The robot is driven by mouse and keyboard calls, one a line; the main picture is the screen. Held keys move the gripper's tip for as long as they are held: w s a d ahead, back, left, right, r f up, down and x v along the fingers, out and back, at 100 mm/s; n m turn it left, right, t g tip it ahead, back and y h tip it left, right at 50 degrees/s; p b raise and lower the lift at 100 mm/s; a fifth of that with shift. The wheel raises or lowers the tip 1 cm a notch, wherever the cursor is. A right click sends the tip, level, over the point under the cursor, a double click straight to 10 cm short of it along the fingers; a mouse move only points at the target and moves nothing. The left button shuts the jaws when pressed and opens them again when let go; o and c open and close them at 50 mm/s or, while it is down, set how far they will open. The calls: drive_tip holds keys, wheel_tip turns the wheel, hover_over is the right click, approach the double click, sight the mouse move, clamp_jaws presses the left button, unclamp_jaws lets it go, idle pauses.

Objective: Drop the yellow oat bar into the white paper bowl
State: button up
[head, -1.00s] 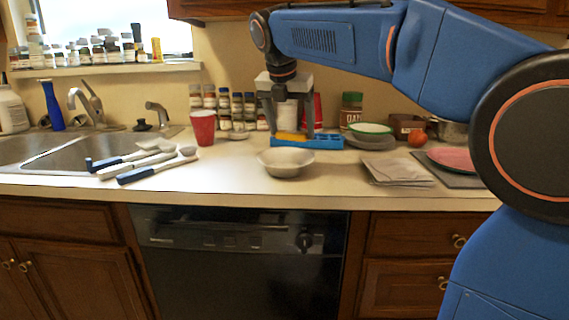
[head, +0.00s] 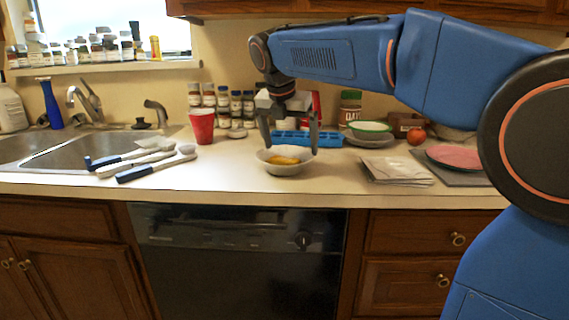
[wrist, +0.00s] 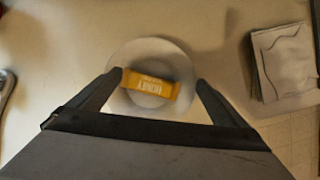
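The yellow oat bar (head: 284,160) lies in the white paper bowl (head: 287,170) on the counter. In the wrist view the bar (wrist: 150,84) lies across the bowl (wrist: 178,53), with printed lettering facing up. My gripper (head: 291,153) is over the bowl with its fingers spread wide to either side.
A blue tray (head: 300,138) stands behind the bowl. Folded paper (head: 396,170) lies to the right, and brushes (head: 150,160) lie to the left near the sink. A red cup (head: 202,127) stands back left. The counter in front of the bowl is clear.

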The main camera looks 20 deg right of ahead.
drive_tip(key=v, duration=1.7)
drive_tip(key=shift+r, duration=0.2)
drive_tip(key=shift+s, duration=0.1)
